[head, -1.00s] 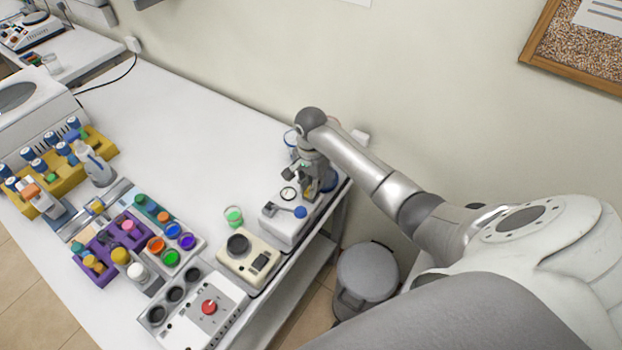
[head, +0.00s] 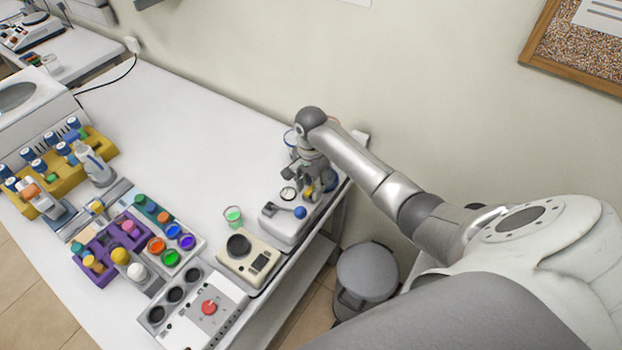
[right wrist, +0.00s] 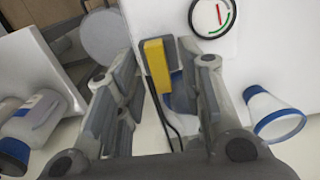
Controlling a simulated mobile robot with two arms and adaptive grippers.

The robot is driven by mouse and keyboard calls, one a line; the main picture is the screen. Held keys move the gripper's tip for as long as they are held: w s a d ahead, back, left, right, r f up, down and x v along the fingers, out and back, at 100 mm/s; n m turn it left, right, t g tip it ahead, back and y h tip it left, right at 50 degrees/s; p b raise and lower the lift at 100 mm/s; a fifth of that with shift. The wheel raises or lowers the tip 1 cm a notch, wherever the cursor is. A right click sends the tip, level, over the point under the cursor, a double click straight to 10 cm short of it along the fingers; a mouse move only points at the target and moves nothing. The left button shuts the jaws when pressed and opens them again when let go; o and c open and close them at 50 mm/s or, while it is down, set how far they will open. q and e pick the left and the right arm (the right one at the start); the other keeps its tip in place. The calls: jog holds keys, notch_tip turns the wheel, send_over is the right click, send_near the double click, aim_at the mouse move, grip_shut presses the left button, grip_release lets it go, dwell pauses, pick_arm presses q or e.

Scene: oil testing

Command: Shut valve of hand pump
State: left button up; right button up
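The hand pump (head: 286,228) is a pale box with a round gauge and a blue-knobbed lever, near the table's right edge. My right gripper (head: 302,188) is over its far end. In the right wrist view the yellow valve handle (right wrist: 156,62) lies between the two fingers of my right gripper (right wrist: 165,65), with gaps on both sides. The fingers are apart and hold nothing. A bit of the yellow handle (head: 308,194) shows in the head view; my gripper hides much of the area around it. My left gripper is not in view.
A blue-rimmed cup (right wrist: 272,113) is close to the right finger, and a bottle (right wrist: 36,118) is at the left in the wrist view. A beige device (head: 248,257) stands beside the pump. A grey bin (head: 367,276) is on the floor. The table's middle is clear.

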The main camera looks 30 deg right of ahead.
aim_at(311, 188)
notch_tip(311, 188, up, 12)
dwell(0.4)
jog(key=shift+f, duration=0.1)
dwell(0.4)
